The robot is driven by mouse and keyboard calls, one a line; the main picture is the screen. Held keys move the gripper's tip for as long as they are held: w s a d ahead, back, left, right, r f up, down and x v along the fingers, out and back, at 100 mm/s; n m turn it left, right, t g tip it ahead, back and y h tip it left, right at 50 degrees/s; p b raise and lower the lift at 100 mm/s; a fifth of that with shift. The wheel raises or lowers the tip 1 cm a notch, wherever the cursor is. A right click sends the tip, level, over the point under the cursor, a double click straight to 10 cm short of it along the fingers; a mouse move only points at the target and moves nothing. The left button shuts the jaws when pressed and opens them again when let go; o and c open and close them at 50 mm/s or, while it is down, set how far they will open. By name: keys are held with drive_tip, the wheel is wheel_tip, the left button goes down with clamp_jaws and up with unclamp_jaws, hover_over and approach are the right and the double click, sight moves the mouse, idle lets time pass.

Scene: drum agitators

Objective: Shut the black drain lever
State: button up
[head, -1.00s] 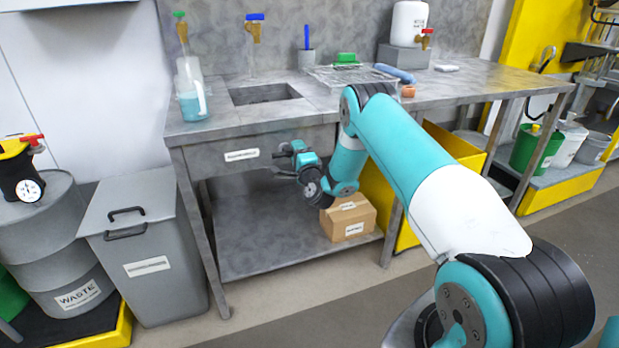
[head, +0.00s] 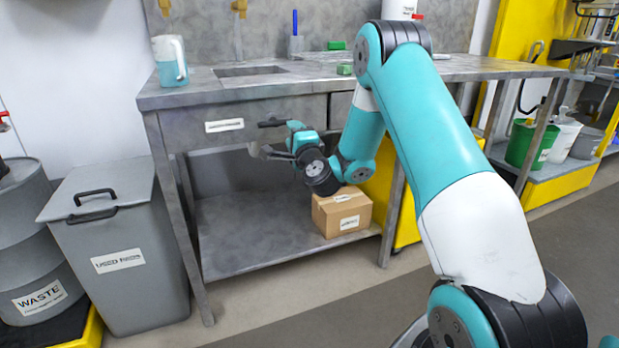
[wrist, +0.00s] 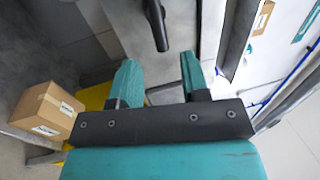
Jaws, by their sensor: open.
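The black drain lever (head: 271,123) shows in the head view as a short dark bar under the sink bench's front, just left of my gripper (head: 290,142). In the wrist view a black bar (wrist: 156,24), which looks like the lever, points down from the top edge. Its lower end lies ahead of the gap between my teal fingers (wrist: 160,78). My gripper is open, with nothing between its fingers. I cannot tell whether a finger touches the lever. A grey pipe-like part (head: 262,151) shows below the lever.
The steel bench (head: 196,100) overhangs a lower shelf (head: 250,248) with a cardboard box (head: 342,212) below my gripper. A grey lidded bin (head: 120,265) and a waste drum (head: 35,245) stand left. The floor before the bench is clear.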

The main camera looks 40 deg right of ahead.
drive_tip(key=b+v, duration=1)
drive_tip(key=b, duration=0.1)
drive_tip(key=shift+s, duration=0.2)
drive_tip(key=shift+f, duration=0.1)
